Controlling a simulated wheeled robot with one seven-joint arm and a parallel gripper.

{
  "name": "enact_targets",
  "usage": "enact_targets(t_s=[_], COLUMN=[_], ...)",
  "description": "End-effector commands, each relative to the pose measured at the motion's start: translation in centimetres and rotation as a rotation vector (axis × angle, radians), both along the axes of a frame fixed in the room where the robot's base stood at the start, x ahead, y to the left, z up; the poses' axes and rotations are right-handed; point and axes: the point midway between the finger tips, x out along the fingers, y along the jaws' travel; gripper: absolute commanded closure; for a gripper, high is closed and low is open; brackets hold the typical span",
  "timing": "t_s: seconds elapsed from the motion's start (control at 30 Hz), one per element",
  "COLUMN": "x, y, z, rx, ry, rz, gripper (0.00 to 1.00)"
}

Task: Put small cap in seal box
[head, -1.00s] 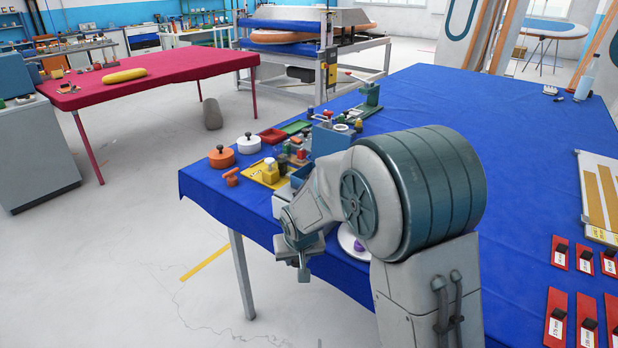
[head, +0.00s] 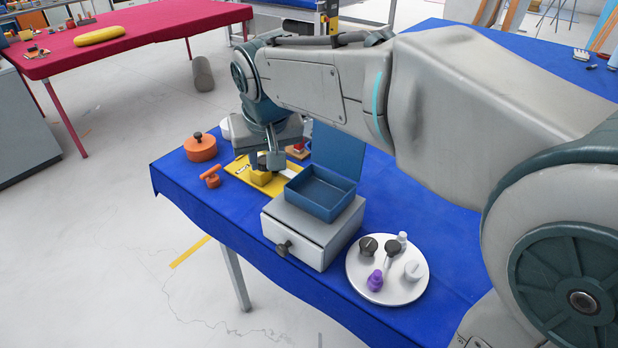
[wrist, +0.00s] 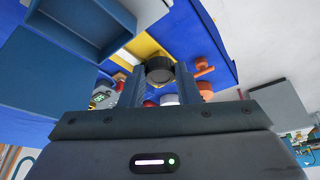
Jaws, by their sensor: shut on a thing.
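My gripper (head: 267,162) hangs fingers-down over the yellow tray on the left of the blue table in the head view. In the wrist view its two fingers (wrist: 160,88) are shut on a small dark grey round cap (wrist: 160,68). The cap is partly hidden in the head view. A blue box with its lid raised, apparently the seal box (head: 318,205), stands just right of the gripper on a white drawer unit. Its open inside looks empty. The box also shows at the upper left of the wrist view (wrist: 100,48).
The yellow tray (head: 238,166) holds a yellow block (head: 261,177). The white drawer unit (head: 290,240) has a front knob. A white round plate (head: 400,292) holds several caps and a purple piece (head: 375,280).

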Motion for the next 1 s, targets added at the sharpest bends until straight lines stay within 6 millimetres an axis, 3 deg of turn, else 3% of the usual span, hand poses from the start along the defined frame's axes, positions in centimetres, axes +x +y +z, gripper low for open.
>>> enact_targets(t_s=[0.2, 0.4, 0.57, 0.8, 1.0], x=[2.0, 3.2, 3.4, 3.4, 3.4], y=[-4.9, -7.5, -8.0, -8.0, -8.0], z=[-3.1, -4.9, -5.9, -9.0, -9.3], rx=[0.000, 0.000, -0.001, 0.000, 0.000], ry=[0.004, 0.002, 0.002, 0.001, 0.000], rz=[-0.008, -0.002, 0.000, -0.001, -0.001], gripper=[0.92, 0.92, 0.92, 0.92, 0.92])
